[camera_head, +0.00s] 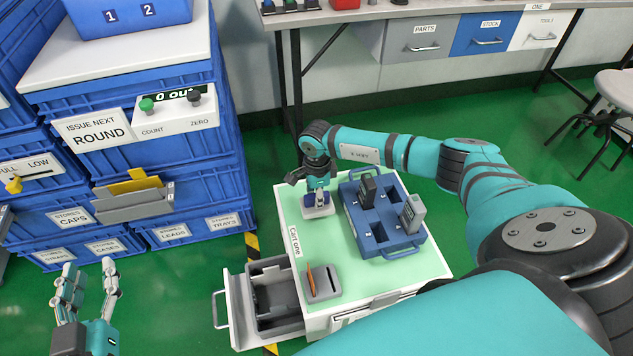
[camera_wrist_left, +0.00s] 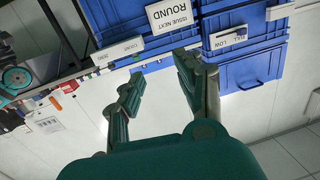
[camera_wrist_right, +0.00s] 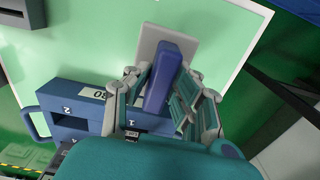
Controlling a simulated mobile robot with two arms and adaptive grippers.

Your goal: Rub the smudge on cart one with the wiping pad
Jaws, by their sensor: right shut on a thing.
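Cart one (camera_head: 290,215) has a pale green top and stands in the middle of the head view. The wiping pad (camera_head: 318,212), a pale flat plate with a blue-purple handle, is at the cart's far left part. My right gripper (camera_head: 319,195) is shut on the pad's handle. In the right wrist view the handle (camera_wrist_right: 168,70) sits between the fingers and the plate lies over the green top; I cannot tell whether they touch. I see no smudge; the pad and gripper hide part of the top. My left gripper (camera_head: 88,270) is open and empty, left of the cart.
A blue tray (camera_head: 404,248) holding dark and grey testers is right of the pad. A grey holder (camera_head: 320,284) with an orange item is at the cart's front. An open drawer (camera_head: 235,305) juts out left. Blue crates (camera_head: 200,185) stand left; a workbench (camera_head: 350,18) stands behind.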

